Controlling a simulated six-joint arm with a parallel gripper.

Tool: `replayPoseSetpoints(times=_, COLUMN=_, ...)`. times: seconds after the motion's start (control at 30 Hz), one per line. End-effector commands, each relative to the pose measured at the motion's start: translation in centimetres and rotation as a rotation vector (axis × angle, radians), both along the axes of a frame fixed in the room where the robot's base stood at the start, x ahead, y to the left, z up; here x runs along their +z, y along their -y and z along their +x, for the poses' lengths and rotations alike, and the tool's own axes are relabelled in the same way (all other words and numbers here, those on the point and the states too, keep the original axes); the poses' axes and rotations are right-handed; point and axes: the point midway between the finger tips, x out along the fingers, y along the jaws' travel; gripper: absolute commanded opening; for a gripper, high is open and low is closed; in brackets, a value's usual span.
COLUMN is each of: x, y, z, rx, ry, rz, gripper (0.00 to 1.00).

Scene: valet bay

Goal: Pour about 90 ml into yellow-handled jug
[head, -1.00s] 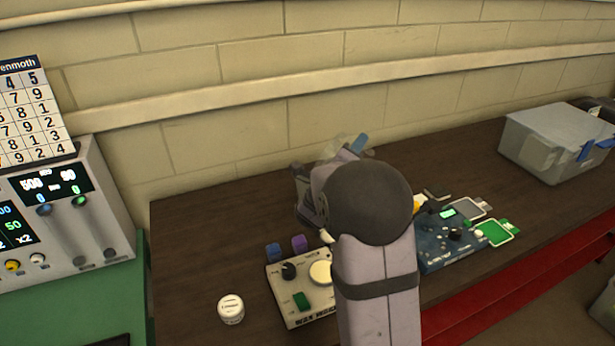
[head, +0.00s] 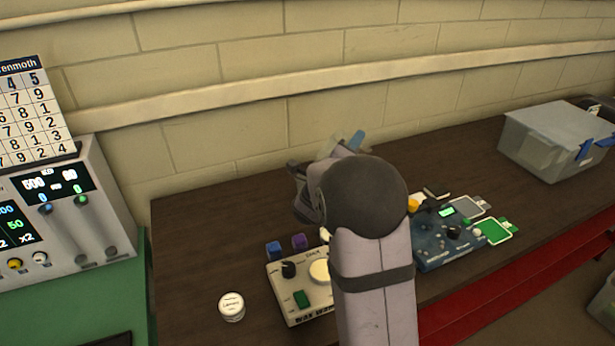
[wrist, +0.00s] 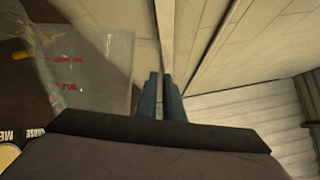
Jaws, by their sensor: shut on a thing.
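My gripper (wrist: 166,100) is shut, with its blue-grey fingers close together in the wrist view. A clear vessel with red markings (wrist: 85,70) shows just left of the fingers, held up and tilted. In the head view, only part of a clear vessel (head: 327,148) shows past my wrist, beside a blue piece (head: 357,140) that is either a fingertip or a handle. My arm hides most of it. A small yellow part (head: 413,205) shows right of my wrist; I cannot tell whether it is the yellow handle. I cannot make out any liquid level.
A cream device with a dial (head: 290,300) and a blue device (head: 450,240) stand on the dark bench. A small white jar (head: 231,307) is at front left. A grey bin (head: 555,145) is at the far right. Bare bench (head: 200,235) lies at left.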

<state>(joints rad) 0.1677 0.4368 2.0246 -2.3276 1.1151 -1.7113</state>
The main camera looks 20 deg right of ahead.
Motion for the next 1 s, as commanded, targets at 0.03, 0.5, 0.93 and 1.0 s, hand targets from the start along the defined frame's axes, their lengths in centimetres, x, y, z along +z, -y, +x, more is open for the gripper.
replayPoseSetpoints(times=0.03, x=0.22, y=-0.04, z=0.06, rx=0.000, ry=0.002, rz=-0.002, gripper=0.00)
replayPoseSetpoints(times=0.5, x=0.41, y=-0.31, z=0.36, rx=0.000, ry=-0.012, rz=-0.015, gripper=0.00)
replayPoseSetpoints(times=0.93, x=0.58, y=-0.58, z=0.67, rx=0.000, ry=-0.027, rz=-0.026, gripper=0.00)
replayPoseSetpoints(times=1.0, x=0.62, y=-0.63, z=0.73, rx=0.000, ry=-0.030, rz=-0.028, gripper=0.00)
